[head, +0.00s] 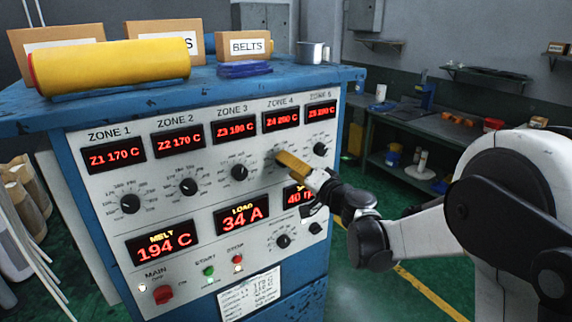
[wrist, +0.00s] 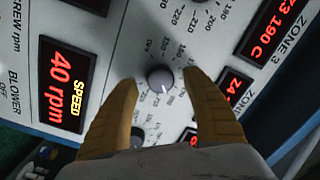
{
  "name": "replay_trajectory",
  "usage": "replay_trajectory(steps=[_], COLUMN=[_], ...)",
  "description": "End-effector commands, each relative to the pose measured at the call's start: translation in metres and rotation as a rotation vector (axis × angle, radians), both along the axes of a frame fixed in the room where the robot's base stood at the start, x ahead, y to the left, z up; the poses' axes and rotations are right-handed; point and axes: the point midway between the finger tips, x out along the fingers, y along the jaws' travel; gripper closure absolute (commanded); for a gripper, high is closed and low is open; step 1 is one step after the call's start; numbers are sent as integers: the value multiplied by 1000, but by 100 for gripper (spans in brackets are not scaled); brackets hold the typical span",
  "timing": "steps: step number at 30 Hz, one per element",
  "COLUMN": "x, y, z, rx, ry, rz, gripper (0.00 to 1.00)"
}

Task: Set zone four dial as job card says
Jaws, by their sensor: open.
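The zone four dial (wrist: 160,77) is a grey round knob with a white pointer mark. In the wrist view it sits between the tips of my open yellow fingers (wrist: 160,80), with gaps on both sides. In the head view my gripper (head: 283,158) reaches the panel below the Z4 display (head: 281,117) and hides the knob. The Z4 display also shows in the wrist view (wrist: 236,92), partly blocked by a finger. Its digits are hard to read. A white card (head: 250,292) with printed lines is on the lower panel; its text is too small to read surely.
Neighbouring dials for zone 3 (head: 239,172) and zone 5 (head: 320,149) sit close by. A yellow roll (head: 110,66), boxes and a metal cup (head: 312,52) stand on the blue cabinet top. A workbench (head: 420,128) stands at the right.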

Motion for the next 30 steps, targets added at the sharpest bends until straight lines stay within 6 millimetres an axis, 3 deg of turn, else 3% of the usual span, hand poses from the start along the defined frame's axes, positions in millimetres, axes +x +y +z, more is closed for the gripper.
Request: replay_trajectory(steps=[6, 14, 20, 30], x=[14, 15, 15, 15], y=[11, 12, 12, 12], z=[0, 0, 0, 0], rx=[0, 0, 0, 16], ry=[0, 0, 0, 12], rz=[1, 0, 1, 1], gripper=[43, 43, 96, 97])
